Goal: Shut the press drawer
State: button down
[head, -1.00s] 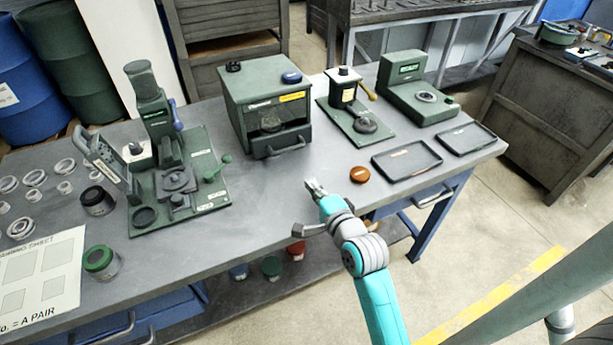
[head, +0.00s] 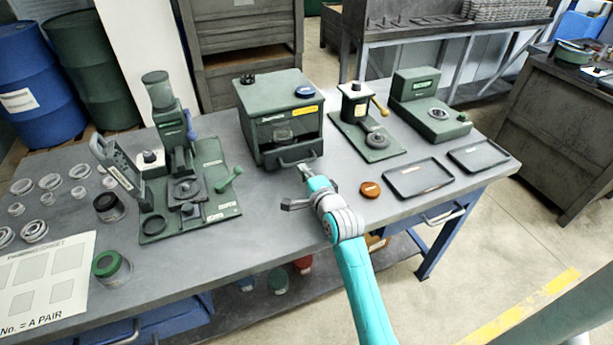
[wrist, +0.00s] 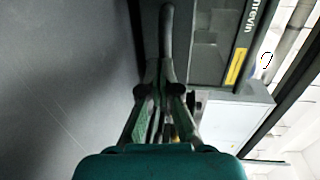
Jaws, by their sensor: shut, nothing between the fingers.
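The press (head: 262,115) is a green box-shaped machine at the back middle of the bench. Its drawer (head: 284,154) sits low in the front, with a bar handle (head: 297,163) across it; it appears to stand out a little from the body. My gripper (head: 303,171) is shut and empty, just in front of the handle's right part. In the wrist view the shut fingers (wrist: 160,88) are at the near end of the dark handle bar (wrist: 167,32). I cannot tell whether they touch it. The drawer's inside is mostly hidden.
A green lever device (head: 185,185) stands to the left. A small hand press (head: 365,130) stands to the right. Dark trays (head: 418,178) and a brown disc (head: 370,190) lie right of my gripper.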

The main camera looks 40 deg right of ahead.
jog(key=shift+r+x, duration=0.15)
jog(key=shift+x, duration=1)
jog(key=shift+r+x, duration=0.2)
jog(key=shift+x, duration=0.95)
